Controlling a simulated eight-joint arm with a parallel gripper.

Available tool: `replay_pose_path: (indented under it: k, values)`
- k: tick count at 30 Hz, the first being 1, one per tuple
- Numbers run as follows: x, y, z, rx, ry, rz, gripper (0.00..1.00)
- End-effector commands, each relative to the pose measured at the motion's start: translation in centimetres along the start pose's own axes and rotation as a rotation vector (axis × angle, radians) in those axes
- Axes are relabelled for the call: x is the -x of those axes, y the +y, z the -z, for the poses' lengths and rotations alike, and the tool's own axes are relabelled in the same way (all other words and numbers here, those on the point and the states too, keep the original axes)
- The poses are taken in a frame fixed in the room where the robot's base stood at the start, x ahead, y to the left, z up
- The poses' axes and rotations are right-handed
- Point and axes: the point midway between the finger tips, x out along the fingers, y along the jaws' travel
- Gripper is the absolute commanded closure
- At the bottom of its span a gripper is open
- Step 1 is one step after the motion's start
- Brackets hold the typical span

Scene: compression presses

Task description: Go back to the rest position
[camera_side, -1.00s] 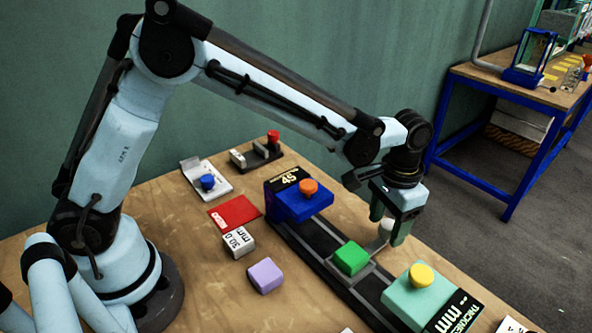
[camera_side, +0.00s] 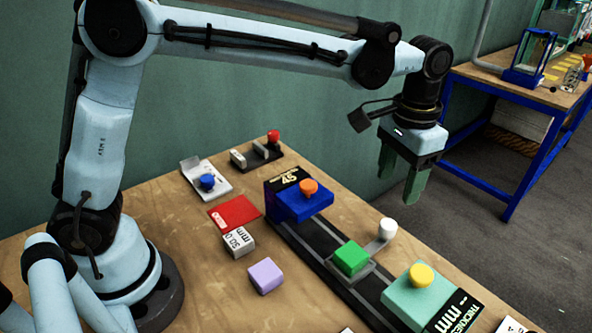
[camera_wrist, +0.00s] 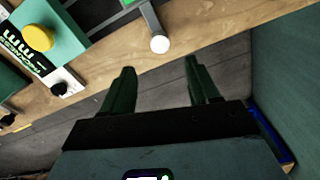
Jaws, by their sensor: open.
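My gripper (camera_side: 399,180) hangs in the air above and beyond the right edge of the table, with its green fingers pointing down. It is open and empty, and in the wrist view (camera_wrist: 160,80) a clear gap shows between the fingers. A press track on the table holds a blue block with an orange knob (camera_side: 304,202), a green block (camera_side: 351,258) and a teal block with a yellow knob (camera_side: 420,292). A white round knob (camera_side: 387,229) stands on a grey arm by the green block; it also shows in the wrist view (camera_wrist: 160,44), apart from my fingers.
A purple block (camera_side: 266,276), a white "30.0 mm" block (camera_side: 238,242) and a red card (camera_side: 235,212) lie left of the track. A red-knobbed device (camera_side: 273,137) and a blue-knobbed device (camera_side: 207,182) stand at the back. A blue-framed bench (camera_side: 500,85) stands behind, right.

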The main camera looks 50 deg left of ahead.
Motion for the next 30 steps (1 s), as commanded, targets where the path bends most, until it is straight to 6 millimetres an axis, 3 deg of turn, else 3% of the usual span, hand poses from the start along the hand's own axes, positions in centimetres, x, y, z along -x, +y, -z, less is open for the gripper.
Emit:
replay_pose_path:
  k: [6, 19, 23, 30]
  values:
    - [1.3, 0.0, 0.0, 0.0, 0.0, 0.0, 0.4]
    - [1.7, -0.5, -0.4, 0.007, 0.014, -0.002, 0.4]
    - [2.5, -2.2, -1.7, 0.032, 0.066, -0.006, 0.4]
    - [3.8, -6.5, -6.1, 0.099, 0.224, -0.007, 0.4]
